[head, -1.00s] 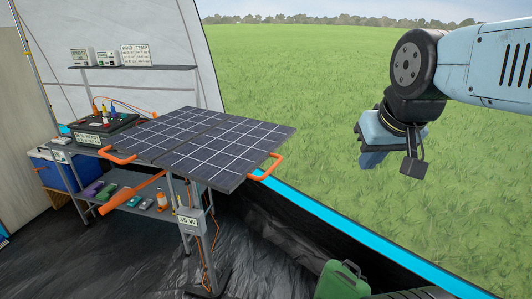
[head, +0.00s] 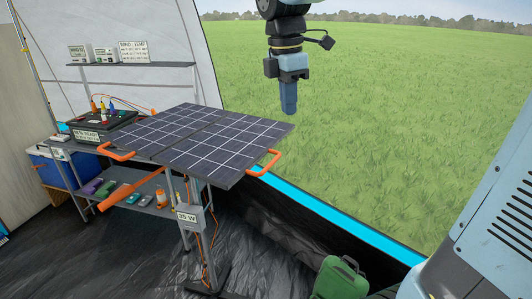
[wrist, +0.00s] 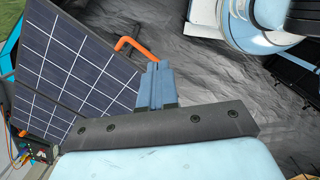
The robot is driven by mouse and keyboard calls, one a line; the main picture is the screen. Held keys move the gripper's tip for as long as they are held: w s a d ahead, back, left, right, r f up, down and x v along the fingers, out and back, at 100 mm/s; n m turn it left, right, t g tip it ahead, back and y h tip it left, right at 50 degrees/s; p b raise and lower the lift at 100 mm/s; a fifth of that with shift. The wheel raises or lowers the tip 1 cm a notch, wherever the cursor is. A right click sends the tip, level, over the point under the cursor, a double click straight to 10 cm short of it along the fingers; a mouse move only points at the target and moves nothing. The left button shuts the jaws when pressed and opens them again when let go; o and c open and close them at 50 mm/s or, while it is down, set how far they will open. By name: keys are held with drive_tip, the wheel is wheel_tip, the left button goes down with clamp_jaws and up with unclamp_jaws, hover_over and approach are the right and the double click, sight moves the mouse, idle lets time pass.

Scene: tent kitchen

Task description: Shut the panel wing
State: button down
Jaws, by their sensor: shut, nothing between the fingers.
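The solar panel (head: 190,130) lies opened out on a stand, its two dark gridded leaves side by side. The near right wing (head: 225,153) has an orange handle (head: 264,165) on its right edge. Another orange handle (head: 117,153) is on the left. My gripper (head: 289,110) is shut and empty, pointing down, above and right of the panel in the head view and apart from it. In the wrist view the shut fingers (wrist: 157,82) show beside an orange handle (wrist: 135,47), with the panel (wrist: 75,60) to the left.
A post with a "35 W" box (head: 189,217) stands under the panel. A shelf table (head: 150,195) holds small items behind it. A green can (head: 340,278) stands on the dark floor at the lower right. Blue-edged tent wall (head: 330,215) runs behind.

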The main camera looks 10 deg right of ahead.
sight(267, 153)
drive_tip(key=w+a+f+n+g, duration=0.1)
drive_tip(key=w+a+n+g, duration=0.1)
drive_tip(key=w+a+n, duration=0.45)
drive_tip(key=shift+n+h, duration=0.4)
drive_tip(key=shift+n, duration=0.35)
drive_tip(key=x, duration=0.4)
drive_tip(key=s+x, duration=0.1)
drive_tip(key=x, duration=0.9)
drive_tip(key=shift+s+a+r, duration=0.1)
drive_tip(key=shift+s+r, duration=0.05)
drive_tip(key=shift+s, duration=0.1)
